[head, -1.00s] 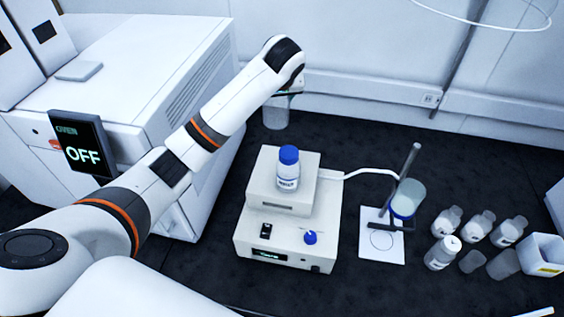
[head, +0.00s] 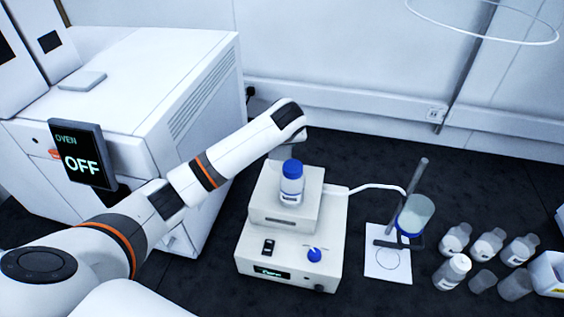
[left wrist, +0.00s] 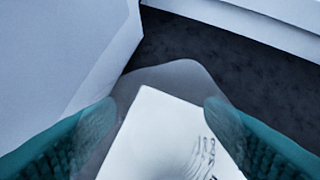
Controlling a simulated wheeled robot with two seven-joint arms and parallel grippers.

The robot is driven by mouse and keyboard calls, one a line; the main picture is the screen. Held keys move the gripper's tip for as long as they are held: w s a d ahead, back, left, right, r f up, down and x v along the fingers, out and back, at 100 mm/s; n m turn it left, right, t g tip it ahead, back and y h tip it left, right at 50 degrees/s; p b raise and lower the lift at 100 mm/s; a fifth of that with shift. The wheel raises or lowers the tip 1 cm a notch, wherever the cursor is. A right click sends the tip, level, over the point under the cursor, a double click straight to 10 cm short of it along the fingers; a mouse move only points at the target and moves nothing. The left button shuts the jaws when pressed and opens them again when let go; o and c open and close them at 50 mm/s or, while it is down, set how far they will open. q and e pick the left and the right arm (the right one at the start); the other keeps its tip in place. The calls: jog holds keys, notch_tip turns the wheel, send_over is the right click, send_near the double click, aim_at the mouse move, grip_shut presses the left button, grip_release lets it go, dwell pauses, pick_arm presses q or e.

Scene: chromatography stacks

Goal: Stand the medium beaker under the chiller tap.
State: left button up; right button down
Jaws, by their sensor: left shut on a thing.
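My left gripper (left wrist: 160,112) has its two teal fingers on either side of a clear beaker (left wrist: 172,72) and is shut on it. A pale panel with dark markings shows between the fingers, and I cannot tell whether it is on the beaker or behind it. In the head view my left wrist hangs behind the white bench unit, and only a sliver of the beaker (head: 284,152) shows below it. The fingers are mostly hidden there. I cannot make out for sure which part is the chiller tap. My right gripper is not in view.
A white unit (head: 290,240) carries a blue-capped bottle (head: 291,185). A tube runs from it to a stand (head: 405,200) holding a clear vessel (head: 416,214) above a white card with a circle (head: 388,262). Several small bottles stand at right. An oven (head: 130,85) is at left.

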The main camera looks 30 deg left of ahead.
aim_at(280, 157)
pick_arm(q)
jog(key=shift+f+p, duration=0.65)
jog(key=shift+f, duration=2.05)
jog(key=shift+f, duration=0.2)
jog(key=o, duration=1)
jog(key=shift+r, duration=0.1)
